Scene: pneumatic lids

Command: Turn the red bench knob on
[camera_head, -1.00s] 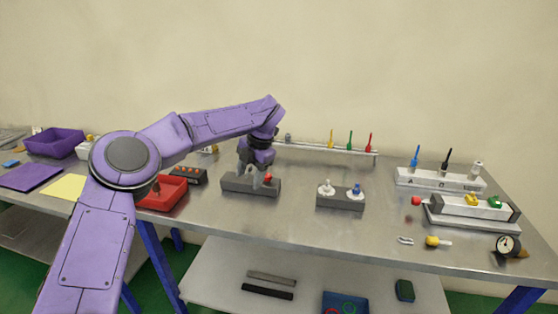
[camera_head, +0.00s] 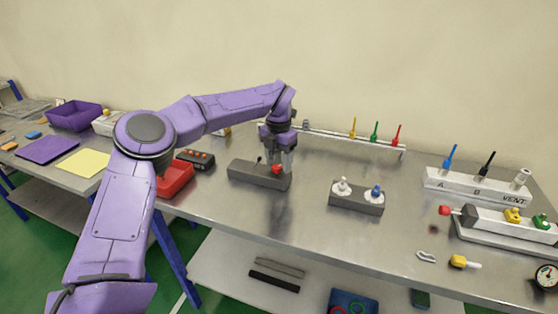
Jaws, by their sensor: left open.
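The red bench knob (camera_head: 277,169) sits on the right part of a dark grey block (camera_head: 248,174) on the metal bench. A small black knob or lever (camera_head: 260,160) stands on the same block, to the left of the red one. My left gripper (camera_head: 279,165) points down over the red knob from behind, its fingers apart. The fingers are at or beside the knob; I cannot tell whether they touch it. My right gripper is not in view.
A second grey block (camera_head: 357,204) with a white and a blue-topped fitting stands to the right. A red tray (camera_head: 177,180) and a black box with orange buttons (camera_head: 195,159) lie left. A rail (camera_head: 330,134) with coloured tools runs behind. Bare bench (camera_head: 300,210) lies in front.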

